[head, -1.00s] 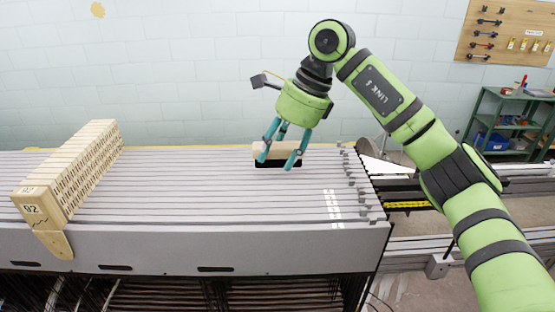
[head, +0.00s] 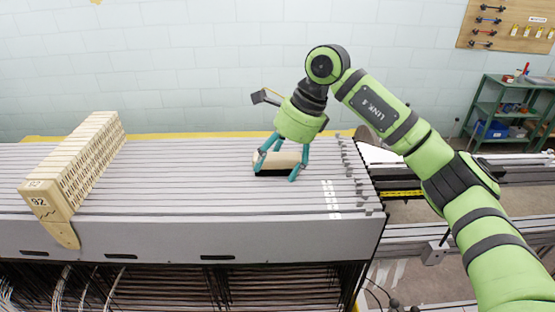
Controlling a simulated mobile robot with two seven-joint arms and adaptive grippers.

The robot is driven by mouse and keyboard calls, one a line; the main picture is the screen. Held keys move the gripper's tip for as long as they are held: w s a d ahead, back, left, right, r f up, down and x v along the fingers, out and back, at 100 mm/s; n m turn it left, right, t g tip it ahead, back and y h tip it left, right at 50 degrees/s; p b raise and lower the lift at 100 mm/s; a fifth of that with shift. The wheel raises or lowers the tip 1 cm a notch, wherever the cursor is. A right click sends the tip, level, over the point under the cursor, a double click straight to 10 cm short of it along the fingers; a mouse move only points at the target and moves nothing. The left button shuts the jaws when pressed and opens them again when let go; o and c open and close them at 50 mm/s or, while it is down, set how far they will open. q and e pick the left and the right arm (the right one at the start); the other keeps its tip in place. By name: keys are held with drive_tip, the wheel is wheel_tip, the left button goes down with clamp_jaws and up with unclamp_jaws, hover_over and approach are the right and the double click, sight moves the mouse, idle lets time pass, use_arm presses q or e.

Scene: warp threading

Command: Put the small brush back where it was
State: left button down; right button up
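The small brush (head: 282,159), with a pale wooden back and dark bristles below, sits on the grey slatted bed of the machine (head: 190,185), right of the middle. My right gripper (head: 275,172) points down over it, with its teal fingers spread apart in front of the brush's two ends. I cannot tell whether the fingers touch it. My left gripper is not in view.
A row of pale numbered wooden blocks (head: 75,165) stands on the left of the bed. Small dark clips (head: 352,178) line the bed's right end. The slats between blocks and brush are clear. A green shelf cart (head: 505,110) stands at the back right.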

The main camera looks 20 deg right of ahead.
sight(279, 157)
drive_tip(key=shift+r, duration=0.3)
drive_tip(key=b+v, duration=0.2)
drive_tip(key=v, duration=0.2)
drive_tip(key=shift+w+d+f, duration=0.1)
drive_tip(key=b+v, duration=0.2)
drive_tip(key=v, duration=0.4)
drive_tip(key=shift+r, duration=0.3)
drive_tip(key=shift+s+d+r, duration=0.2)
drive_tip(key=shift+d+r, duration=0.1)
drive_tip(key=shift+r, duration=0.3)
drive_tip(key=shift+f, duration=0.1)
